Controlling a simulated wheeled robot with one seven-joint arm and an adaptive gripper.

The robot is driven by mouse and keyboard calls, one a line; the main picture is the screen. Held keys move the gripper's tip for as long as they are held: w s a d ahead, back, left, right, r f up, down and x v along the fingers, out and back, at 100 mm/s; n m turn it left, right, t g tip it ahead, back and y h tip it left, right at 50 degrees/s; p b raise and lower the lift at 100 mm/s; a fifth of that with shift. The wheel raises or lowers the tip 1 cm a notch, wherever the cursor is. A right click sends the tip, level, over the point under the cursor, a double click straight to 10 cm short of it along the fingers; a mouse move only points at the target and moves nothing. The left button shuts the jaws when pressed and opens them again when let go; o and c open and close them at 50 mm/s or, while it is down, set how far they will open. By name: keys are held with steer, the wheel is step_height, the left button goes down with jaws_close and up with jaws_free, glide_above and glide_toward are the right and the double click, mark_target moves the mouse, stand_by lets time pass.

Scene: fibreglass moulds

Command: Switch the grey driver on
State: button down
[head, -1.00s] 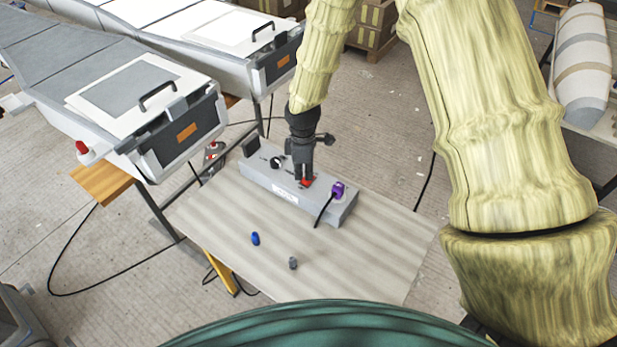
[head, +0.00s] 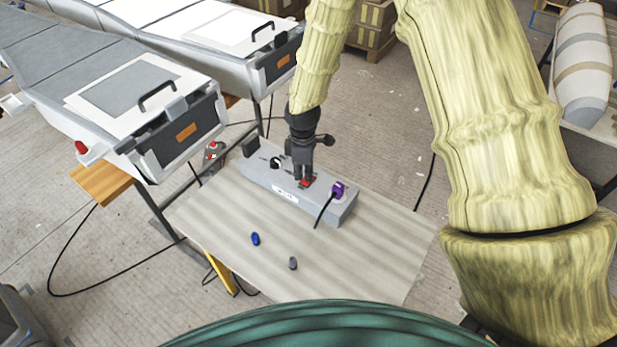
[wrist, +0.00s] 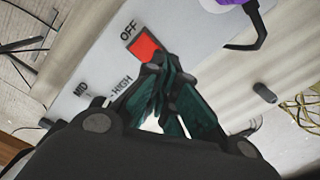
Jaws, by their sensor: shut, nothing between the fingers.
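The grey driver (head: 258,176) is a long grey box on the small table. A red switch (head: 310,181) is on its top; in the wrist view the red switch (wrist: 145,48) sits beside the printed word OFF, with MID and HIGH printed further along. My gripper (head: 302,180) points down at the driver's top and is shut and empty. In the wrist view its fingertips (wrist: 160,62) are at the edge of the red switch and cover part of it. I cannot tell whether they touch it.
A purple plug (head: 338,190) with a black cable stands at the driver's right end. A blue piece (head: 255,239) and a grey piece (head: 292,263) lie on the table (head: 370,260) in front. Large moulds (head: 150,95) stand to the left. The table's right side is clear.

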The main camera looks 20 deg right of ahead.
mark_target(304, 182)
steer(key=shift+f+b, duration=0.4)
steer(key=shift+f, duration=0.6)
stand_by(0.8)
steer(key=shift+r, duration=0.1)
steer(key=shift+r+p, duration=2.7)
steer(key=shift+r, duration=0.7)
